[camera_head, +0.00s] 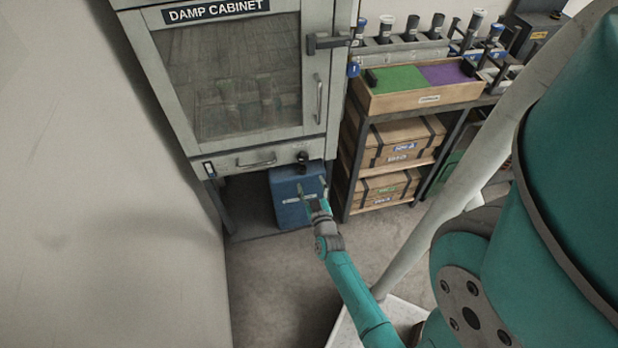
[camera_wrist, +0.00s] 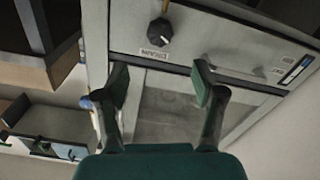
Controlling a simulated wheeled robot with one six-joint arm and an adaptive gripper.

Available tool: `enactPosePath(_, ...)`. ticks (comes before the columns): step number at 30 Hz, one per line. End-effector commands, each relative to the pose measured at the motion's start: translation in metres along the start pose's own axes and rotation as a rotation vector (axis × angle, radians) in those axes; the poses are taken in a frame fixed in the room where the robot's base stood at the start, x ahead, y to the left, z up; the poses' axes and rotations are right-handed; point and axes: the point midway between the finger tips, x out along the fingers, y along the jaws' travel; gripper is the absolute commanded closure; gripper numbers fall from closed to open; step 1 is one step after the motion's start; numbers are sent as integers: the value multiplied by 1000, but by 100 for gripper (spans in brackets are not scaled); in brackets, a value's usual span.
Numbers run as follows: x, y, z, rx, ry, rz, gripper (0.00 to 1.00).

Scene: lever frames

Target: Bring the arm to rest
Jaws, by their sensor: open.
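My arm (camera_head: 350,290) is teal and reaches forward from the lower right in the head view, toward the foot of the damp cabinet. My gripper (camera_head: 312,186) is at its end, in front of a blue box under the cabinet. In the wrist view my gripper (camera_wrist: 162,85) has its two fingers spread wide, with nothing between them. The cabinet's lower front panel, with a dark knob (camera_wrist: 158,32) and a bar handle (camera_wrist: 232,66), shows beyond the fingers. I cannot tell the exact gap between the fingertips and the panel.
The damp cabinet (camera_head: 308,100) stands ahead, its glazed door shut. The blue box (camera_head: 288,205) is beneath it. A shelf rack with a wooden tray (camera_head: 420,97) and strapped crates (camera_head: 400,140) stands to the right. A large pale surface (camera_head: 100,200) fills the left. Open floor (camera_head: 270,285) lies between.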

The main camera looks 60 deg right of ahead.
Motion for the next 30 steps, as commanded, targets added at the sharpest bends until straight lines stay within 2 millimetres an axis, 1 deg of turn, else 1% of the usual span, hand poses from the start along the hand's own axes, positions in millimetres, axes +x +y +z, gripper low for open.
enactPosePath(4, -4, 0, -1, 0, 1, 0, 31)
enactPosePath(22, -6, -1, 0, 1, 0, -4, 31)
enactPosePath(23, -9, -3, 0, 2, 0, -8, 31)
enactPosePath(26, -28, -14, -3, 10, -1, -42, 31)
enactPosePath(29, -63, -30, -10, 24, -1, -101, 31)
enactPosePath(30, -80, -38, -14, 31, -1, -131, 31)
